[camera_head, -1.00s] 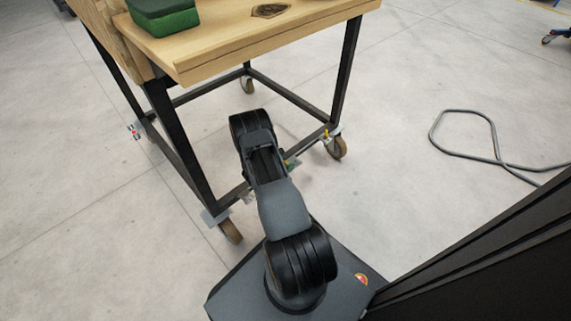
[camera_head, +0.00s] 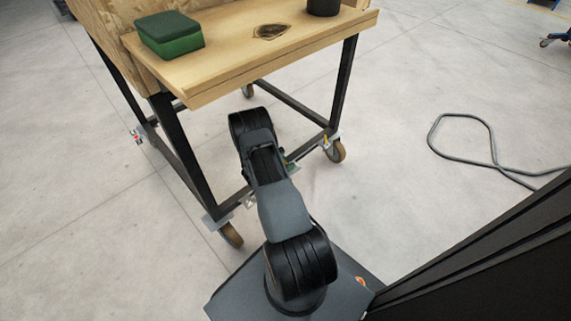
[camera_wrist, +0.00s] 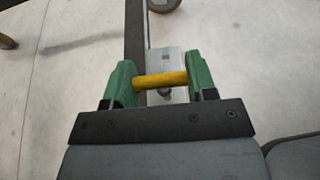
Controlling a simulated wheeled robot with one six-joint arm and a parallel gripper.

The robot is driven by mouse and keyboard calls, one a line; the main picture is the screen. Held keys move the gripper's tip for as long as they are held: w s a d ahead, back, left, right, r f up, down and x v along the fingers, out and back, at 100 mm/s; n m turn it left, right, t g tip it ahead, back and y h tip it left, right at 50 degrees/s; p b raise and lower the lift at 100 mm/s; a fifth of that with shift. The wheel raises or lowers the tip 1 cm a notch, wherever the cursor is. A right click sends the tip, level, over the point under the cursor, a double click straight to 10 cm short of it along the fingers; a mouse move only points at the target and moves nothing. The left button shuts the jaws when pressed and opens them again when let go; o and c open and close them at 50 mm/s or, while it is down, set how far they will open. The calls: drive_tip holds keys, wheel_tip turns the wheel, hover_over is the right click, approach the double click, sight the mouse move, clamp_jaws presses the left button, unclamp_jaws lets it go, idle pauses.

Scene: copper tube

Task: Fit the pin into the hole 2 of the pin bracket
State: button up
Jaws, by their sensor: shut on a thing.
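My gripper (camera_wrist: 160,72) has two green fingers, seen in the wrist view. It is shut on a yellow pin (camera_wrist: 160,80), which lies crosswise between the fingers. The pin is hidden behind my arm in the head view, where a small green part of my gripper (camera_head: 292,168) shows beside the arm, low by the table's frame. I cannot make out the pin bracket or its hole 2 in either view.
A wooden table (camera_head: 300,55) on a black wheeled frame stands ahead. On it are a green box (camera_head: 168,36) and a dark round container (camera_head: 322,6). A grey metal plate (camera_wrist: 166,62) shows behind the pin. A cable (camera_head: 462,118) lies on open floor.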

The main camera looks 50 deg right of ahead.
drive_tip(key=shift+r+p, duration=0.75)
drive_tip(key=shift+r, duration=0.55)
